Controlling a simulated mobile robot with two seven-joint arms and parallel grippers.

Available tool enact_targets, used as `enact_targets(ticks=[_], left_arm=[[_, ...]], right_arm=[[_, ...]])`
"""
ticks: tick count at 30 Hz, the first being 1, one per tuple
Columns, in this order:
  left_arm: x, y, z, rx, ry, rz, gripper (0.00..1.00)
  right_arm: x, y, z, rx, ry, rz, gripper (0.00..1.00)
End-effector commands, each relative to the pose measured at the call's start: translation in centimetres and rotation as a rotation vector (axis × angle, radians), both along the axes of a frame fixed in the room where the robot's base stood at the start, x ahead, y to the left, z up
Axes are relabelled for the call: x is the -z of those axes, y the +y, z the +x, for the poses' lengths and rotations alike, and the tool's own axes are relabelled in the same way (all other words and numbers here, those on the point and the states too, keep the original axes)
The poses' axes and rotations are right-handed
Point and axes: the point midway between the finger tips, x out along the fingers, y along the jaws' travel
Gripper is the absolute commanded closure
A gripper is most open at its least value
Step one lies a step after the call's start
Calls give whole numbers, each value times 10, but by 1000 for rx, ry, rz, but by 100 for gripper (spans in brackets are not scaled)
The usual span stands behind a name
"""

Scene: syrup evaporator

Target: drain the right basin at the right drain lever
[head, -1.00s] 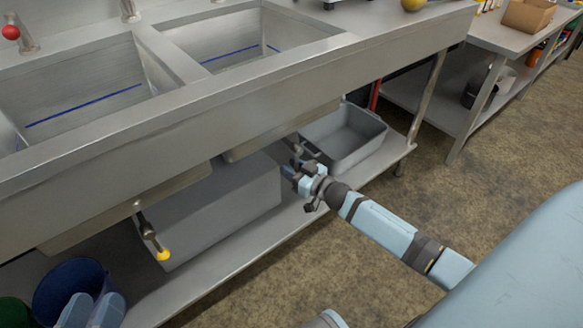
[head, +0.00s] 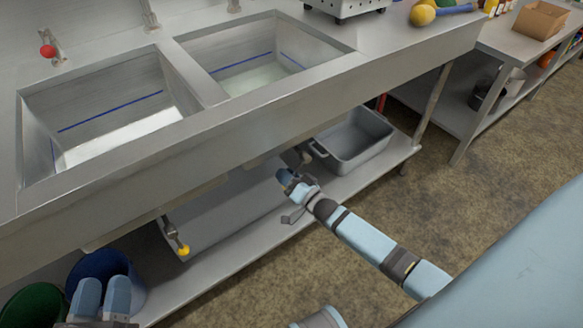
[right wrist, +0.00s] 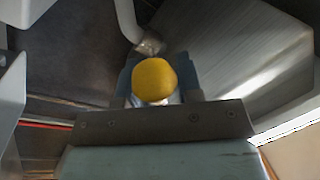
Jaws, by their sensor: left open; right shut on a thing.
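The right basin (head: 228,57) is a steel sink with a blue line on its walls and a pale bottom. My right gripper (head: 284,178) is below the counter's front, under the right basin. In the right wrist view it is shut on the yellow knob (right wrist: 154,80) of the right drain lever, and the lever's metal rod (right wrist: 128,20) runs up behind the knob. In the head view the gripper hides the knob. My left gripper (head: 102,290) is open and empty at the lower left, in front of the blue bucket.
The left basin (head: 40,110) adjoins on the left; its lever (head: 172,232) hangs below with a yellow knob. A grey tub (head: 365,148) stands on the lower shelf behind my right gripper. A blue bucket (head: 130,268) and green bucket (head: 35,305) are lower left.

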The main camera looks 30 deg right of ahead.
Motion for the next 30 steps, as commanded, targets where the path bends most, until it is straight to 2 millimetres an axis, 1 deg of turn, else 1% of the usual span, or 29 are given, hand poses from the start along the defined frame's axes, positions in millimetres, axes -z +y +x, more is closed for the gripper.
enact_targets(ticks=[1, 9, 15, 21, 30], left_arm=[[5, 3, 1, -10, 44, 26, 57], [48, 18, -1, -51, 233, 149, 57], [72, 29, -6, -67, 334, 212, 57], [87, 36, -12, -77, 404, 252, 57], [99, 42, -17, -84, 456, 281, 57]], right_arm=[[-7, 4, -1, -1, 4, 46, 100], [-22, 15, -1, -1, 23, 297, 100], [-33, 21, -2, -2, 37, 462, 100], [-42, 24, -2, -2, 45, 586, 100], [-48, 25, -2, -3, 53, 684, 100]])
